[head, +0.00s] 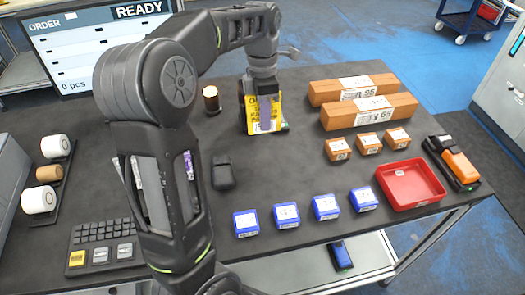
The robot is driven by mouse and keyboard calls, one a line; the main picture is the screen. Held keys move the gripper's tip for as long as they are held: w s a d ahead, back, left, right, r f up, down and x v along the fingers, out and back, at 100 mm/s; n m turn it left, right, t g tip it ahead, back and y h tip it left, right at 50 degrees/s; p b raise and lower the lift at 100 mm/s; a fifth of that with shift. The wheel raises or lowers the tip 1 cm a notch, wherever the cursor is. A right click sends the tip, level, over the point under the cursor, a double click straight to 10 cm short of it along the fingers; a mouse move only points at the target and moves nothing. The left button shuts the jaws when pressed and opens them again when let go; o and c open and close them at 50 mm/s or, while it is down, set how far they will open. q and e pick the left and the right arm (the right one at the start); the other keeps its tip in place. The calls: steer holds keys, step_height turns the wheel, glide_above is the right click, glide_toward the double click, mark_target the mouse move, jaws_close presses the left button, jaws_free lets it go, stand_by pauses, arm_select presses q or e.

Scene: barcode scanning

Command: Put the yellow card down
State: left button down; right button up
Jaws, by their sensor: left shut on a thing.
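The yellow card (252,126) stands upright near the back middle of the dark table, with printing on its face. My left gripper (264,114) points down over it and is shut on it. The fingers cover part of the card's face. I cannot tell whether the card's lower edge touches the table. Something dark with a green bit shows just right of the card's foot. My right gripper is not in view.
Blue boxes (286,215) line the front, with a red tray (410,184) at right. Small orange boxes (368,142) and long brown boxes (352,89) lie behind. An orange-black device (458,164) is far right. Rolls (38,200) and a keypad (89,248) are left.

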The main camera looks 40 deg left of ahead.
arm_select(q)
steer(key=shift+f, duration=3.15)
step_height(320, 180, down, 3)
steer(key=shift+f+p, duration=0.2)
steer(key=shift+p, duration=0.3)
steer(key=shift+f, duration=0.15)
steer(key=shift+f, duration=0.2)
steer(key=c, duration=1.6)
jaws_free()
steer(key=shift+o, duration=0.2)
steer(key=shift+r, duration=0.2)
